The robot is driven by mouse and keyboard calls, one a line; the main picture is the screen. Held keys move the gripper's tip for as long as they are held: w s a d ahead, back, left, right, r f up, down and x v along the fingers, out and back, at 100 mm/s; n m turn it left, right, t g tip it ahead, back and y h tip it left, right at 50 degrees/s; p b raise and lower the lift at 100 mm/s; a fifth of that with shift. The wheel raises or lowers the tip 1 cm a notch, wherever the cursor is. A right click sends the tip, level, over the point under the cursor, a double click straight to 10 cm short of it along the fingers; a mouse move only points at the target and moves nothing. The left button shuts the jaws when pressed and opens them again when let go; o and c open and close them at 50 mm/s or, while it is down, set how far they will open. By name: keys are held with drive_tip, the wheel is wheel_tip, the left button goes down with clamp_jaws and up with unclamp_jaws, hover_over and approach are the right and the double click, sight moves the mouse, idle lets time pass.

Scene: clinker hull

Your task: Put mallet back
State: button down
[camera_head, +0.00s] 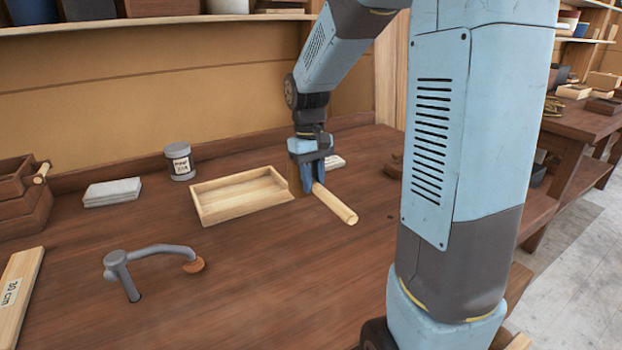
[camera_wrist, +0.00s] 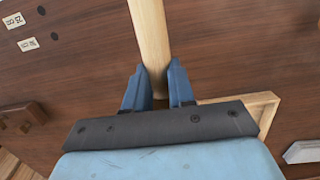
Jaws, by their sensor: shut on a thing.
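The mallet shows mainly as a pale round wooden handle (camera_head: 336,204) pointing toward the lower right in the head view. A brown block-like part (camera_head: 294,180), apparently its head, shows at the left of my gripper (camera_head: 311,182), mostly hidden. In the wrist view the handle (camera_wrist: 151,40) runs up and away from between the two blue fingers of my gripper (camera_wrist: 159,88). The fingers are shut on the handle, low over the bench (camera_head: 290,275). I cannot tell whether the mallet touches the bench.
A shallow wooden tray (camera_head: 205,208) lies just left of my gripper. A grey tin (camera_head: 179,162), pale slabs (camera_head: 112,192) and a bent metal holdfast (camera_head: 122,274) stand further left. Small labels (camera_wrist: 28,44) lie beside dark holes in the bench. The front middle is clear.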

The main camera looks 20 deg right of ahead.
drive_tip(key=shift+a+f, duration=0.1)
drive_tip(key=shift+a, duration=0.05)
drive_tip(key=shift+f, duration=3.9)
drive_tip(key=shift+f, duration=0.4)
drive_tip(key=c, duration=0.9)
unclamp_jaws()
drive_tip(key=shift+o, duration=0.2)
drive_tip(key=shift+s+r, duration=0.1)
drive_tip(key=shift+r, duration=3.9)
drive_tip(key=shift+r, duration=0.1)
